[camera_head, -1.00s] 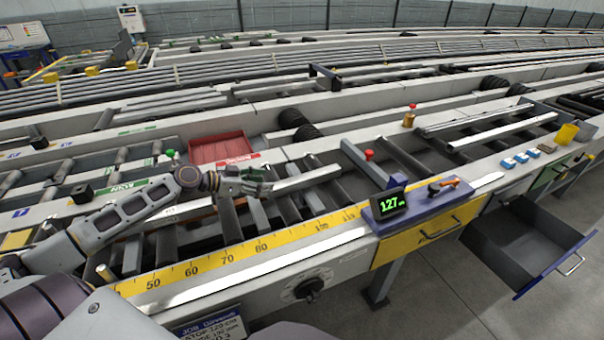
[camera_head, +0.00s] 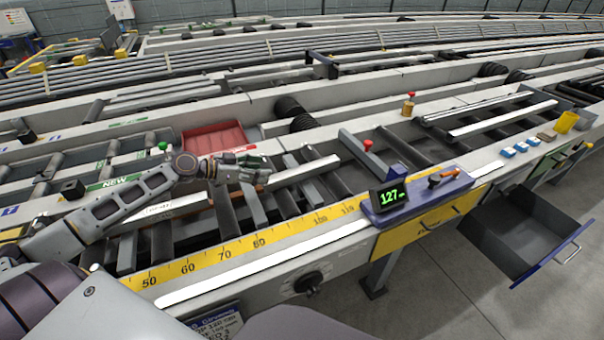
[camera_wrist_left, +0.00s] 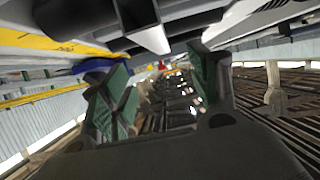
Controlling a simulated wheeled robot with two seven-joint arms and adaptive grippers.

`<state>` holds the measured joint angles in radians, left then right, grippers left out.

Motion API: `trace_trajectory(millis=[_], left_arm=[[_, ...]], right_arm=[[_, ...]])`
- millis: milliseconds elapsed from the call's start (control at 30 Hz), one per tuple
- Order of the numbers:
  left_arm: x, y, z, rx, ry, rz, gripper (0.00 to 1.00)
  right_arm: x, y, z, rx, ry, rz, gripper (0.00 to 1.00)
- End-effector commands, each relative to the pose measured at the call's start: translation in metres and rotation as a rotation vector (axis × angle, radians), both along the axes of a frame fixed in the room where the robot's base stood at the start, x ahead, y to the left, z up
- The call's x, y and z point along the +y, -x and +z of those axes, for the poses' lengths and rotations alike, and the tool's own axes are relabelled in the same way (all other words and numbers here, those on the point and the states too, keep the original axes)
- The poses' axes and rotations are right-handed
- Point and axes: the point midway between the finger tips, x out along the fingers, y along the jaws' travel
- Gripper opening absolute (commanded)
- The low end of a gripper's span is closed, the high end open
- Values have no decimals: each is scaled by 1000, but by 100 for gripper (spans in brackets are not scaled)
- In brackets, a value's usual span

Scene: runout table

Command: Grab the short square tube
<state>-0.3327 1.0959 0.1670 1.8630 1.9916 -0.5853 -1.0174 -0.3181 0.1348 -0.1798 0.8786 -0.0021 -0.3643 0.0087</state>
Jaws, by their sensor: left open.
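My left gripper (camera_head: 256,169) is open and hangs over the roller bed, pointing right in the head view. In the left wrist view its green-padded fingers (camera_wrist_left: 165,82) stand apart with nothing between them. A grey square tube with a dark open end (camera_wrist_left: 150,38) shows there at the top, just above the gap between the fingers. A pale bar (camera_wrist_left: 240,18) lies beside it. In the head view a pale bar (camera_head: 306,171) runs right from near the fingertips, and a short grey bar (camera_head: 254,206) lies below the gripper. I cannot tell which bar is the open-ended tube. My right gripper is out of view.
A red tray (camera_head: 213,137) lies behind the gripper. A yellow ruler (camera_head: 205,262) runs along the near edge. A display (camera_head: 390,196) stands right on a blue-topped ledge. A drawer (camera_head: 530,235) hangs open at far right. Rollers fill the bed.

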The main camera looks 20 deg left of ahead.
Motion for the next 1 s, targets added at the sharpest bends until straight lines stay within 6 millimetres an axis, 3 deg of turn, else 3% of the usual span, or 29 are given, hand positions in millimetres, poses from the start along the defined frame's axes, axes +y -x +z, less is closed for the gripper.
trace_trajectory(millis=[1000], left_arm=[[-25,-32,-17,-1,0,1,61]], right_arm=[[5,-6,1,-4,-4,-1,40]])
